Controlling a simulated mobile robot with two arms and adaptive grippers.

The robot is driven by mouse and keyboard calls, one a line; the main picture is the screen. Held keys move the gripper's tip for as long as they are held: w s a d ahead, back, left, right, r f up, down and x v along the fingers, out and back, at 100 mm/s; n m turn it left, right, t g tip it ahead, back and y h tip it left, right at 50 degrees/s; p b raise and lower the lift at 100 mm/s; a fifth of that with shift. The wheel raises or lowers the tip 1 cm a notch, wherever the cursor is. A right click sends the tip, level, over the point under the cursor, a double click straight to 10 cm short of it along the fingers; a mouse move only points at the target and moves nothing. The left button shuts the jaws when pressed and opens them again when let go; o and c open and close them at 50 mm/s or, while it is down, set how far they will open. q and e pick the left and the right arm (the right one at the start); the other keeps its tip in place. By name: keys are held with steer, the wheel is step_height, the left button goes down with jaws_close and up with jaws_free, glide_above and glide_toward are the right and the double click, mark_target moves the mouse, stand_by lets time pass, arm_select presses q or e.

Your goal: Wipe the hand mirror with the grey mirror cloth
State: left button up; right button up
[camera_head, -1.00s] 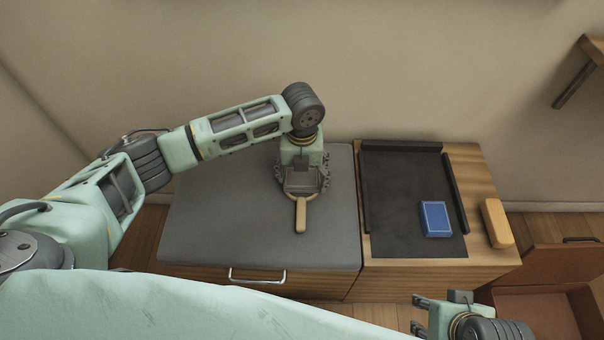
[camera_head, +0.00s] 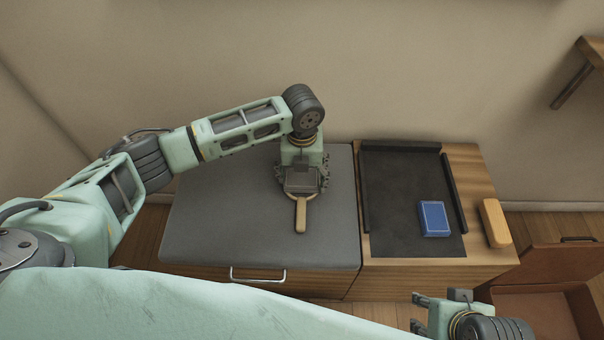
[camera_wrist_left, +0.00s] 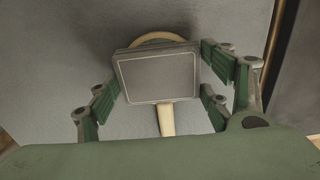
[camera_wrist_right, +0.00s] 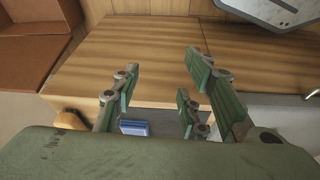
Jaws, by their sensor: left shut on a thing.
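The hand mirror lies on the grey padded top, its wooden handle (camera_head: 300,216) toward the front. In the left wrist view its pale rim (camera_wrist_left: 158,37) and handle (camera_wrist_left: 166,120) show; its face is largely hidden. The grey mirror cloth (camera_wrist_left: 158,77), a flat rectangle with a lighter edge line, is over the mirror's face. My left gripper (camera_head: 302,182) is shut on the cloth, with fingers on both sides of it. I cannot tell how firmly the cloth touches the glass. My right gripper (camera_head: 418,312) is open and empty, low in front of the cabinet; it also shows in its wrist view (camera_wrist_right: 160,85).
To the right, a black tray mat (camera_head: 395,215) with raised edges holds a blue box (camera_head: 433,219). A yellow-orange block (camera_head: 495,222) lies on the wood beside it. A brown open box (camera_head: 540,306) stands at lower right. The grey top (camera_head: 215,215) is clear left of the mirror.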

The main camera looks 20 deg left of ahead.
arm_select(q)
steer(key=shift+s+a+p, duration=0.1)
steer(key=shift+a+p, duration=0.1)
steer(key=shift+p, duration=0.1)
arm_select(e)
steer(key=shift+w+r, duration=0.1)
steer(key=shift+r, duration=0.15)
arm_select(q)
steer(key=shift+a, duration=0.15)
steer(key=shift+s+a+p, duration=0.15)
steer(key=shift+a+p, duration=0.1)
steer(key=shift+p, duration=0.25)
arm_select(e)
steer(key=shift+x, duration=0.9)
arm_select(q)
steer(key=shift+d, duration=0.15)
arm_select(e)
steer(key=shift+w+a+r, duration=0.1)
steer(key=shift+w+a, duration=0.05)
